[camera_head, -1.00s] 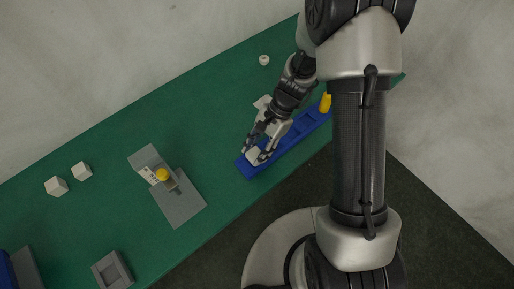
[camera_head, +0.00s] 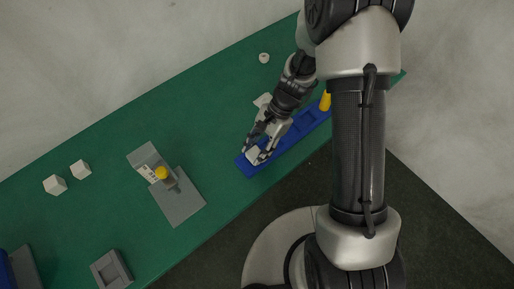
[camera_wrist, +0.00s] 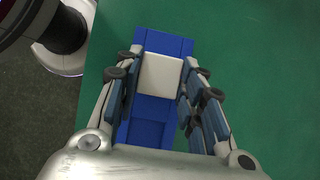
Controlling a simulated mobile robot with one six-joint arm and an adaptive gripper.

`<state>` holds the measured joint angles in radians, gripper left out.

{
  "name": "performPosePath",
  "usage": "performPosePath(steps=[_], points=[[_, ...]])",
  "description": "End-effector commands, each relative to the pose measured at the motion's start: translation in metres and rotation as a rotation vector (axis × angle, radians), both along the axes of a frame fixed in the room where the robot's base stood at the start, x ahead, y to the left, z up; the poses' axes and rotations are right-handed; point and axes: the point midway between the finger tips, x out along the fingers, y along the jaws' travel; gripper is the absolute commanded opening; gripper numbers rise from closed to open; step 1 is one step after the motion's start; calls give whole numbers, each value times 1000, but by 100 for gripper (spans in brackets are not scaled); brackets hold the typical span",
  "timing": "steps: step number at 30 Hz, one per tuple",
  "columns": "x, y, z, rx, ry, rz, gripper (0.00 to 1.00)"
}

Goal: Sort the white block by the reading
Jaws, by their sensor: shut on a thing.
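The white block (camera_wrist: 159,75) is between the two fingers of my gripper (camera_wrist: 158,82), which is shut on it. In the head view the block (camera_head: 255,152) is at the left end of a long blue tray (camera_head: 283,143), with my gripper (camera_head: 256,148) over it. In the wrist view the blue tray (camera_wrist: 147,134) lies below the block; I cannot tell whether the block touches it. The reading is too small to make out.
Two white cubes (camera_head: 55,184) (camera_head: 80,169) lie at the left of the green table (camera_head: 190,110). A grey square holder (camera_head: 111,270) is at the front left, beside a blue object at the corner. A yellow piece (camera_head: 325,101) stands at the tray's far end. A small white round thing (camera_head: 264,58) is at the back.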

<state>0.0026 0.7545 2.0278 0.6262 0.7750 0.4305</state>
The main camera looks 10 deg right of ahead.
Motion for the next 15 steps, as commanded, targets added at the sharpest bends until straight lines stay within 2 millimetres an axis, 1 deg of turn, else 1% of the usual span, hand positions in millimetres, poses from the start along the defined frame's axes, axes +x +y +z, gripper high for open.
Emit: performPosePath(steps=[9,10,15], points=[[0,0,-7,0,0,0,9],[0,0,-7,0,0,0,37],[0,0,-6,0,0,0,49]])
